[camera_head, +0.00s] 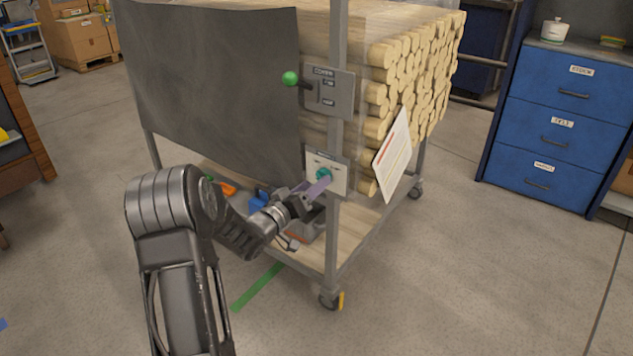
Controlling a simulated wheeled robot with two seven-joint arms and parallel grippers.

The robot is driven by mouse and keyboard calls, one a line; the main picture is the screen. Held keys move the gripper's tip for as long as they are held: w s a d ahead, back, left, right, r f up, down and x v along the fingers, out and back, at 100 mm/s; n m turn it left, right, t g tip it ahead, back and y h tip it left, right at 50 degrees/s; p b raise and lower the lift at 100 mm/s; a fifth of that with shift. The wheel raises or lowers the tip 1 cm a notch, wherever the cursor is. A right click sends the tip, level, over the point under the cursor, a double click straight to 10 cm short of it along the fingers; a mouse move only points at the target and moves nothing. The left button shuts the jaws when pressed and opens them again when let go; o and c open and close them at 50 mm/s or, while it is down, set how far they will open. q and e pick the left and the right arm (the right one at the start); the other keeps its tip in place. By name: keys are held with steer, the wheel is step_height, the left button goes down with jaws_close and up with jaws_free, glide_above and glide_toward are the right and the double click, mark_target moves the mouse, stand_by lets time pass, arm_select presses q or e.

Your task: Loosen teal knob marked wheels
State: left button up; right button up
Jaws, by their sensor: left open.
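The teal knob (323,174) sits on a small white plate (340,178) on the cart's front corner post. Marks on the plate are too small to read. My left gripper (318,186) is open, with its fingers right at the knob from the lower left. The fingers partly cover the knob, and I cannot tell whether they touch it. My right gripper is not in view.
Above the plate, a grey panel (335,95) carries a lever with a green ball (290,78). The cart (365,225) holds stacked wooden rods (405,75). A tilted white sheet (392,155) hangs to the right. Blue drawers (560,105) stand at the right.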

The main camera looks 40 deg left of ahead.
arm_select(q)
steer(key=s+p, duration=0.1)
steer(key=s, duration=0.4)
steer(key=shift+s, duration=0.3)
